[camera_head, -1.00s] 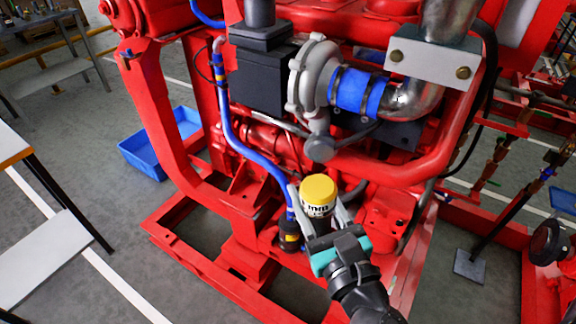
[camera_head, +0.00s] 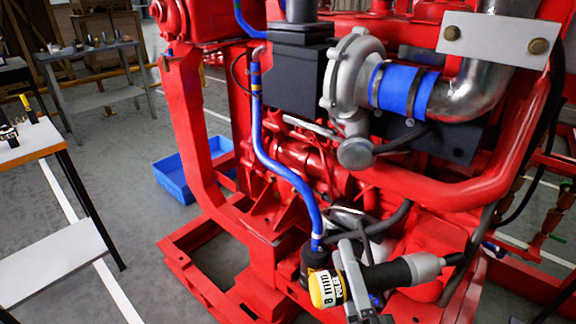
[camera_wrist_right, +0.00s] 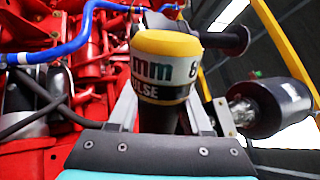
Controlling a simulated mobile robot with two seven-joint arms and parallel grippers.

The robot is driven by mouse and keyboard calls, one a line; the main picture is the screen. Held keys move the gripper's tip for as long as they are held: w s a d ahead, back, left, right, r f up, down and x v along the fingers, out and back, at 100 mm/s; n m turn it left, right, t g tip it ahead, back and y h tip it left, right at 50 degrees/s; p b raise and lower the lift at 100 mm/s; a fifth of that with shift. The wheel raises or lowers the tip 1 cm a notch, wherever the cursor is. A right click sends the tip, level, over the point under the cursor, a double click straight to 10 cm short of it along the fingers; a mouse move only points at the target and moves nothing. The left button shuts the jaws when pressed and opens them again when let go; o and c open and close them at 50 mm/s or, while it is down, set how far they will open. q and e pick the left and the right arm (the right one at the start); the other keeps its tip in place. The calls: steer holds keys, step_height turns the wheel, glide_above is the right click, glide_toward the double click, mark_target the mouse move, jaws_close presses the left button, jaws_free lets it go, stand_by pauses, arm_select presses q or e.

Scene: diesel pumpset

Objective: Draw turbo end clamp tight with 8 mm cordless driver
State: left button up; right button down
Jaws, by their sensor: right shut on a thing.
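The cordless driver (camera_head: 326,289) has a yellow end cap, a white "8 mm" band, a black body and a grey nose. My right gripper (camera_head: 352,278) is shut on it low in front of the engine; the driver lies nearly level, its nose to the right. In the right wrist view the driver (camera_wrist_right: 165,70) stands between the fingers of the gripper (camera_wrist_right: 165,115), its cap towards the camera. The turbo end clamp (camera_head: 376,84) is a band on the left end of the blue hose (camera_head: 398,90), beside the silver turbo housing (camera_head: 347,85), above the driver and apart from it. My left gripper is not in view.
A second clamp (camera_head: 421,95) circles the hose's right end by the metal pipe (camera_head: 476,92). A light plate (camera_head: 495,40) overhangs that pipe. A red pipe (camera_head: 440,190) and a blue line (camera_head: 275,165) run near the driver. A blue bin (camera_head: 178,178) sits on the floor.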

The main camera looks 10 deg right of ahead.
steer(key=w+a+r+n+g+y, duration=0.2)
steer(key=w+a+r+n+y, duration=0.1)
steer(key=w+r+y, duration=0.2)
steer(key=w+a+r+n+g+y, duration=0.2)
steer(key=w+a+r+n+y, duration=0.1)
steer(key=r+y, duration=0.5)
steer(key=w+r+n, duration=0.1)
steer(key=w, duration=0.1)
steer(key=shift+w+a+r+g+y, duration=0.25)
steer(key=shift+w+r+g+y, duration=0.05)
steer(key=shift+w+r+y, duration=0.1)
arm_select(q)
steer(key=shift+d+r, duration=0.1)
arm_select(e)
steer(key=shift+f, duration=0.1)
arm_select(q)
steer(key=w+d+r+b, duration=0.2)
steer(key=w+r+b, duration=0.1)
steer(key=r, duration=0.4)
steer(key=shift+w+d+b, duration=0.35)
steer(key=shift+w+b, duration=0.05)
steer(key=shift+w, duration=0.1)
arm_select(e)
steer(key=shift+w+d, duration=0.65)
steer(key=shift+d, duration=0.25)
steer(key=shift+w+d, duration=0.65)
steer(key=shift+d, duration=0.25)
